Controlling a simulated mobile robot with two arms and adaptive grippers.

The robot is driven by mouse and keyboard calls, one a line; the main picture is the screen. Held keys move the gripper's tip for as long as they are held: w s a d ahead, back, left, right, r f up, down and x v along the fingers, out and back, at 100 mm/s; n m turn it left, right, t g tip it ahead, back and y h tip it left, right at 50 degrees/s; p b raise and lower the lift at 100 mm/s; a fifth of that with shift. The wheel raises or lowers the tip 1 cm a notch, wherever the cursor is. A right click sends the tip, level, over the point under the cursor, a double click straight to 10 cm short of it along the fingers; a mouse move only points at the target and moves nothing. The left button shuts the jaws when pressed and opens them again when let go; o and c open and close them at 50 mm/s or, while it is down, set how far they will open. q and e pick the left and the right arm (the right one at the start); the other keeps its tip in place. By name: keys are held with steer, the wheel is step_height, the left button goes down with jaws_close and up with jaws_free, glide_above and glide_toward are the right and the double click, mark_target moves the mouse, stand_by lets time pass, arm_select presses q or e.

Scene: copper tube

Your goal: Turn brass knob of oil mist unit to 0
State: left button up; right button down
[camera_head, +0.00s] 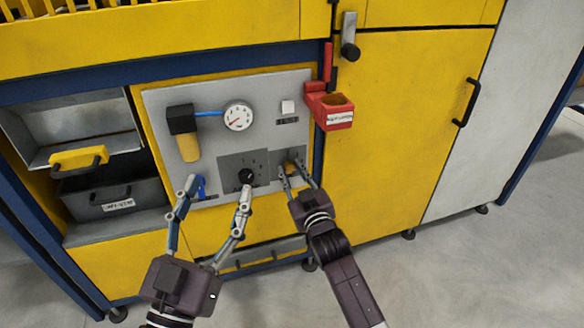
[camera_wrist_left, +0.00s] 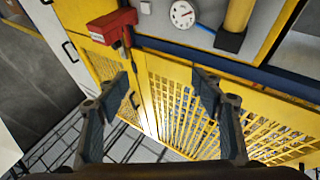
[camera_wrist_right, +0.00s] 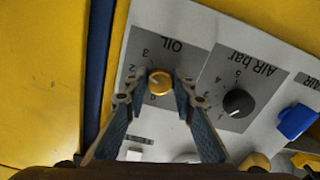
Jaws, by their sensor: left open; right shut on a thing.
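The brass knob (camera_wrist_right: 159,82) sits on a dark plate marked OIL, which appears upside down in the right wrist view. A pale mark shows on its face, pointing roughly to the picture's upper left, near the 2. My right gripper (camera_wrist_right: 160,78) is shut on the knob, one finger on either side. In the head view, the knob (camera_head: 291,167) is small between the right fingertips (camera_head: 295,174). My left gripper (camera_head: 219,187) is open and empty, low in front of the panel; its open fingers also show in the left wrist view (camera_wrist_left: 163,85).
The grey panel (camera_head: 215,92) carries a black AIR knob (camera_head: 246,176), a blue lever (camera_head: 199,187), a gauge (camera_head: 239,116) and a yellow-black filter (camera_head: 187,135). A red box (camera_head: 334,112) juts out right of the panel. An open drawer (camera_head: 112,199) is at left.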

steer(key=n+p, duration=0.1)
steer(key=n, duration=0.1)
steer(key=shift+r+n, duration=0.1)
steer(key=shift+n, duration=0.2)
steer(key=n+p, duration=0.2)
steer(key=n, duration=0.3)
steer(key=shift+n, duration=1.9)
steer(key=n, duration=0.3)
steer(key=shift+n, duration=0.4)
steer(key=n, duration=0.2)
steer(key=shift+n, duration=0.3)
steer(key=n, duration=0.3)
arm_select(q)
step_height(320, 180, down, 17)
steer(key=s+a+g+y, duration=0.1)
steer(key=a+g+y, duration=0.1)
steer(key=g, duration=0.6)
steer(key=shift+s+a+g+y, duration=0.2)
steer(key=shift+a+g+y, duration=0.1)
steer(key=shift+y, duration=0.2)
arm_select(e)
steer(key=shift+n, duration=0.6)
